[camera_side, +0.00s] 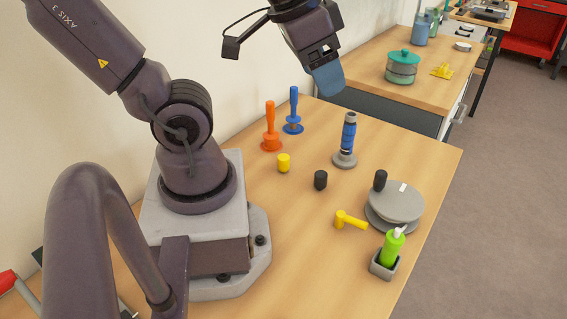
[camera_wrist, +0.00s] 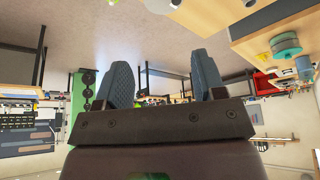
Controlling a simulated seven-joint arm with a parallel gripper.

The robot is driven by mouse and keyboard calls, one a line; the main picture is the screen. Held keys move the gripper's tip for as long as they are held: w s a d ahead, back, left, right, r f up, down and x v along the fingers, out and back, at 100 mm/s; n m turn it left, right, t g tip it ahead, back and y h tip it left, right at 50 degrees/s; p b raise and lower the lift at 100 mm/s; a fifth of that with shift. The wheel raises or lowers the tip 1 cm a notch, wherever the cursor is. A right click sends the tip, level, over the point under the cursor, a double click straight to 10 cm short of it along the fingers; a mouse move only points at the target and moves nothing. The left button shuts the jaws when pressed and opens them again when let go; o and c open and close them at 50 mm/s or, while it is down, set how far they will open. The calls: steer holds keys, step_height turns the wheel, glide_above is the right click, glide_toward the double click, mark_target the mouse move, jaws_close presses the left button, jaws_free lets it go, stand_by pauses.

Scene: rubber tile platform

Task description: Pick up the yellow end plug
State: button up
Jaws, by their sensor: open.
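The yellow end plug (camera_side: 284,163) is a small upright cylinder on the wooden table in the side view, between the orange-handled tool and a black cylinder. My gripper (camera_side: 328,80) is raised well above the table, up and to the right of the plug in the picture, and apart from it. In the wrist view my gripper (camera_wrist: 164,85) shows its two blue-grey fingers spread apart with nothing between them. The wrist view looks out across the room, and I do not see the plug there.
A black cylinder (camera_side: 320,180), an orange-handled tool (camera_side: 270,128), a blue-handled tool (camera_side: 293,112) and a blue-gripped post (camera_side: 348,135) stand around the plug. A yellow hammer-shaped piece (camera_side: 350,220), a grey disc stand (camera_side: 398,203) and a green bottle (camera_side: 392,248) are nearer the front right.

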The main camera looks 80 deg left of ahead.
steer(key=a+f+n+g, duration=0.4)
steer(key=a+f+n, duration=0.2)
steer(key=a+f, duration=0.45)
steer(key=n+y, duration=0.1)
steer(key=n, duration=0.6)
glide_toward(283, 157)
steer(key=f, duration=0.4)
steer(key=w+f, duration=0.1)
steer(key=f, duration=0.1)
steer(key=shift+a, duration=0.35)
steer(key=shift+a+f, duration=0.2)
steer(key=shift+f, duration=2.4)
steer(key=shift+c, duration=0.4)
steer(key=c, duration=0.9)
